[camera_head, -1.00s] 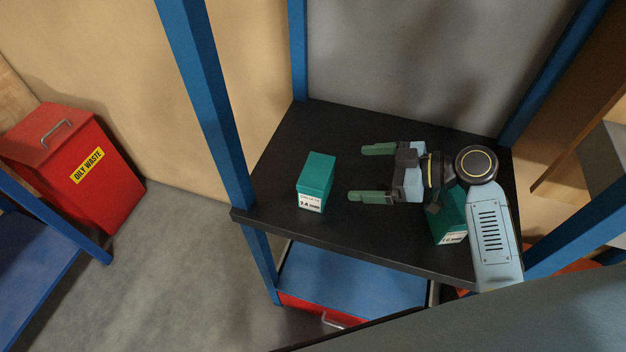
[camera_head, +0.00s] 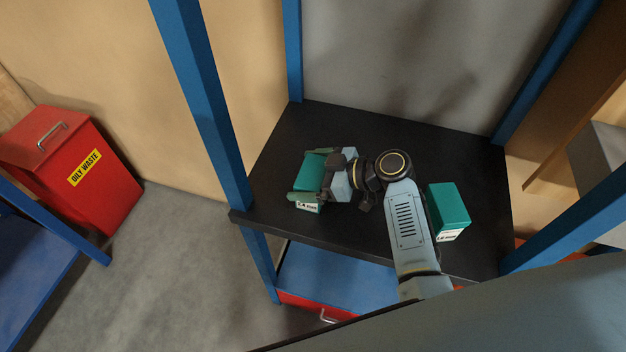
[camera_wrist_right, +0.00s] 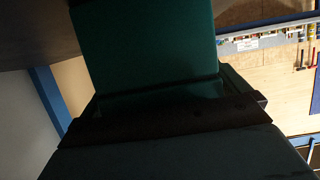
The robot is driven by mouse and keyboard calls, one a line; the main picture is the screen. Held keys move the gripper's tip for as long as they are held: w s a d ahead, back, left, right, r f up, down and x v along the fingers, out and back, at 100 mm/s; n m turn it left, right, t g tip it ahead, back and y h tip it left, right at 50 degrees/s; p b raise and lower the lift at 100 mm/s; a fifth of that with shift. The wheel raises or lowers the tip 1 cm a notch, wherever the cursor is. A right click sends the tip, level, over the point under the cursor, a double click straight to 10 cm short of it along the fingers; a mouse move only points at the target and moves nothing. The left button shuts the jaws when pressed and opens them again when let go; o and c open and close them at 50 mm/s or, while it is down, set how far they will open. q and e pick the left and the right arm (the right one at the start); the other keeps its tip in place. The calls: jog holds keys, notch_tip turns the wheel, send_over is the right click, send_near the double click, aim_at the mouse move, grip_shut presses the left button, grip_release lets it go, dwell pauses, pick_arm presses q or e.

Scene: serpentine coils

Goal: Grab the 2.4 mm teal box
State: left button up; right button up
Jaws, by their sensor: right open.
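The 2.4 mm teal box (camera_head: 308,186) stands on the black shelf (camera_head: 400,255) at its left side, its white label facing the front. My right gripper (camera_head: 306,174) is open, its green fingers reaching along the box's far and near sides. Part of the box is hidden behind the fingers. In the right wrist view, the teal box (camera_wrist_right: 145,45) fills the upper middle, very close to the gripper. I cannot tell whether the fingers touch it. My left gripper is not in view.
A second teal box (camera_head: 449,208) with a different label stands to the right of my forearm. Blue posts (camera_head: 205,95) frame the shelf. A red oily waste bin (camera_head: 75,165) stands on the floor at left. The shelf's back is clear.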

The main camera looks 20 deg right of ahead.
jog(key=shift+w+a+f, duration=0.15)
jog(key=shift+a+f, duration=0.05)
jog(key=shift+a, duration=0.05)
jog(key=shift+c, duration=0.3)
jog(key=c, duration=0.8)
jog(key=shift+r, duration=0.1)
